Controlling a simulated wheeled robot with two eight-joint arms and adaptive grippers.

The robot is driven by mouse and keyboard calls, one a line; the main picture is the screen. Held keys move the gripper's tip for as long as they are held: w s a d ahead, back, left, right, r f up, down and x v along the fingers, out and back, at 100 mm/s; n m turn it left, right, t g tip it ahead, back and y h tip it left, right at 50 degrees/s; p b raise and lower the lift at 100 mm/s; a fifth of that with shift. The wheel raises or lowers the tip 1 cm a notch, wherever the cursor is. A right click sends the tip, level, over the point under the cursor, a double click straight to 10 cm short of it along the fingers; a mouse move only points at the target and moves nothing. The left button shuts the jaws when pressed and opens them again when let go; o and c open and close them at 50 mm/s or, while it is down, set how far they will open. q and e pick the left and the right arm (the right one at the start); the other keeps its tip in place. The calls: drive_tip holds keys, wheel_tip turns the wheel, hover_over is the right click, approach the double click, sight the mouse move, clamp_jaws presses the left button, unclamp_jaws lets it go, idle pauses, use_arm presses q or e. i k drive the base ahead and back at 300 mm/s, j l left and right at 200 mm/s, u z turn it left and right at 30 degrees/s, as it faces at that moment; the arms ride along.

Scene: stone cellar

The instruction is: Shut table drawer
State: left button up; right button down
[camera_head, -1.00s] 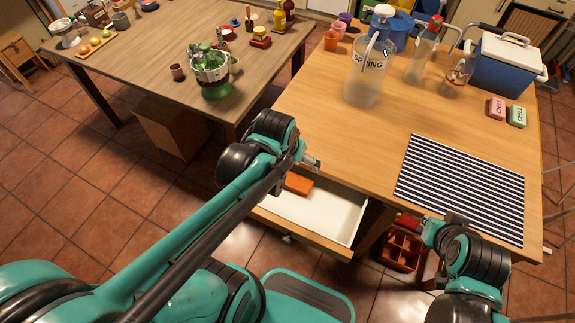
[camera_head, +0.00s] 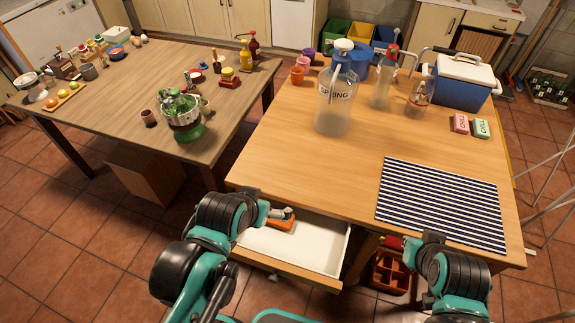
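The drawer (camera_head: 318,248) of the wooden table (camera_head: 300,150) is pulled out, with its white inside showing and its wooden front toward me. An orange object (camera_head: 280,224) lies inside toward the left. My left gripper (camera_head: 286,213) is over the drawer's left part, close to the orange object; whether it touches it, and the state of its fingers, cannot be told. My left forearm hides the drawer's left end. My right gripper (camera_head: 409,249) is right of the drawer near the table's front edge, its fingers unclear beside a red thing (camera_head: 393,242).
A striped mat (camera_head: 440,203) lies on the table's front right. A large clear spring bottle (camera_head: 333,110), other bottles, cups and a blue cooler (camera_head: 462,82) stand farther back. An orange-red crate (camera_head: 390,273) is on the floor right of the drawer. Floor before the drawer is partly clear.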

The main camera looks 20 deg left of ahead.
sight(311, 254)
drive_tip(key=k+j+u, duration=0.2)
drive_tip(key=u, duration=0.2)
drive_tip(key=k+l+u, duration=0.35)
drive_tip(key=k+u, duration=0.35)
drive_tip(key=k, duration=0.1)
